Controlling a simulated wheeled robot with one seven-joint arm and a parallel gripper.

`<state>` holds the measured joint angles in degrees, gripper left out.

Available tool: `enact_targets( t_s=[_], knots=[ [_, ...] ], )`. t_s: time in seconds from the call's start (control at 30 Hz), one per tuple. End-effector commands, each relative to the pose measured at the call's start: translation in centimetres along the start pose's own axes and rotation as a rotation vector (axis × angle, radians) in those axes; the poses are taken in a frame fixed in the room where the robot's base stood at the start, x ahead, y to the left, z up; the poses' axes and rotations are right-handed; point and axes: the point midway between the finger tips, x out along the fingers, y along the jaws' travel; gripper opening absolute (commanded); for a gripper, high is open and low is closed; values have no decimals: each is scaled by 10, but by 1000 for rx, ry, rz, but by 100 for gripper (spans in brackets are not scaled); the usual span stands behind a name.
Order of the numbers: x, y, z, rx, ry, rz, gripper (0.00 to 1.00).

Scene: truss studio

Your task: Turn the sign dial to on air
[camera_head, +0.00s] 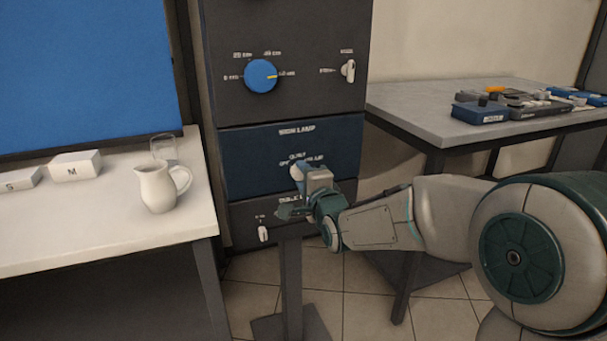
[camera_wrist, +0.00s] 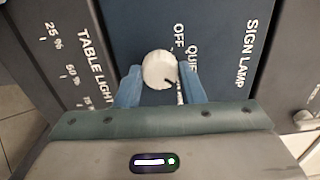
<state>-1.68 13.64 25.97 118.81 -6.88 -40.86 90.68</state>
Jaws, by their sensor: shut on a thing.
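The sign dial is a round white knob (camera_wrist: 160,70) on the blue SIGN LAMP panel (camera_head: 240,165). The wrist view shows this panel turned sideways, with OFF and QUIET readable near the dial; a third label is mostly hidden by the right finger. A dark pointer mark shows at the dial's lower right, facing that finger. My gripper (camera_wrist: 161,86) is shut on the dial, one blue finger on each side. In the head view my gripper (camera_head: 299,173) is at the panel and covers part of the dial and its labels.
The TABLE LIGHT panel (camera_wrist: 70,60) with a white knob (camera_head: 263,233) lies below. A large blue dial (camera_head: 261,76) and a small white switch (camera_head: 348,71) are above. A white table (camera_head: 110,230) with a jug (camera_head: 160,187) stands left, a grey table (camera_head: 420,115) right.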

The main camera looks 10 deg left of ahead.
Motion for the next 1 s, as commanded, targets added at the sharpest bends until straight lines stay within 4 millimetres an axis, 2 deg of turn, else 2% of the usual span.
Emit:
enact_targets(
  t_s=[0.33, 0.87, 0.9, 0.97, 1.0],
  knots=[
    [0, 0, 0, 142, 1, 1, 13],
    [0, 1, 0, 167, 1, 2, 13],
    [0, 1, 0, 167, 1, 2, 38],
    [0, 1, 0, 166, 1, 2, 55],
    [0, 1, 0, 166, 1, 1, 57]
  ],
)
